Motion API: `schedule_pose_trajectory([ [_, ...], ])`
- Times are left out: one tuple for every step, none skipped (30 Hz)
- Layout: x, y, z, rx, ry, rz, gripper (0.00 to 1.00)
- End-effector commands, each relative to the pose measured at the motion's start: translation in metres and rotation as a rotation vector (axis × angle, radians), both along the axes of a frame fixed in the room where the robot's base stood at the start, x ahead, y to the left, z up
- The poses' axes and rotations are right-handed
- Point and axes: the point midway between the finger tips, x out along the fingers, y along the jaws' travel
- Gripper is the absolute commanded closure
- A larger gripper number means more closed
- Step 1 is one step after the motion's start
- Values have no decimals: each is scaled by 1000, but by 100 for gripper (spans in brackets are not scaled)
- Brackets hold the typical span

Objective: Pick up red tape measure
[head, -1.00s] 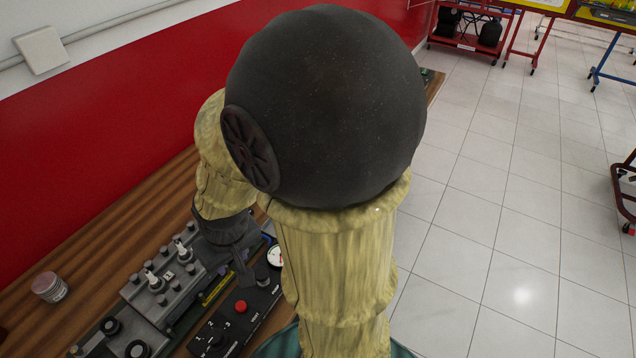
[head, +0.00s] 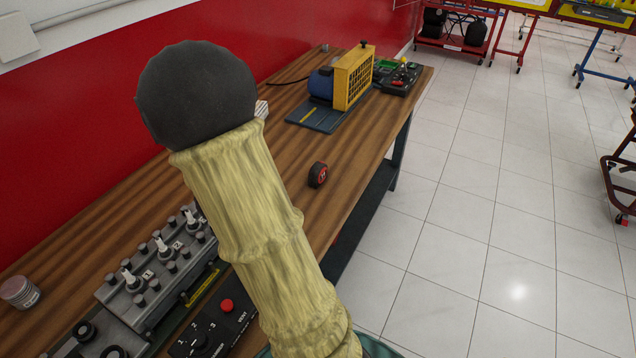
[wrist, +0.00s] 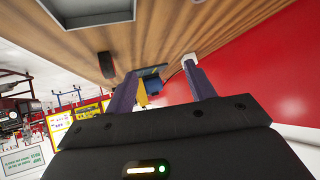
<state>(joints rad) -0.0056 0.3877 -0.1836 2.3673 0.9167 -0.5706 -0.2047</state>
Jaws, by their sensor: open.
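The red tape measure (head: 318,174), a small black and red case, stands on the wooden bench right of my raised arm in the head view. Bare wood surrounds it.
A blue motor with a yellow guard (head: 353,78) stands at the bench's far end. A grey valve block (head: 160,255) and a control box with a red button (head: 227,306) are near. A jar (head: 19,292) sits at left. A red wall backs the bench; open floor lies right.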

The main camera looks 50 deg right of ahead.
Motion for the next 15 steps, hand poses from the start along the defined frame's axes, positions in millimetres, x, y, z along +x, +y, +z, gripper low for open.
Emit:
schedule_pose_trajectory([
  [-3, -22, -14, -57, -15, -96, 45],
  [-7, -35, -16, -96, -23, -154, 45],
  [-12, -50, -18, -142, -32, -224, 45],
  [-17, -59, -19, -174, -36, -272, 45],
  [-22, -67, -19, -204, -37, -314, 45],
  [-27, -76, -19, -238, -38, -360, 45],
  [-31, -80, -19, -257, -40, -388, 45],
  [-34, -84, -18, -273, -39, -411, 45],
  [-37, -87, -17, -289, -39, -431, 45],
  [-38, -88, -17, -295, -39, -441, 45],
  [-39, -89, -16, -299, -39, -446, 45],
  [-40, -90, -15, -301, -39, -449, 45],
  [-40, -90, -15, -301, -39, -449, 45],
  [-40, -90, -15, -300, -39, -448, 45],
  [-39, -89, -15, -300, -39, -447, 45],
])
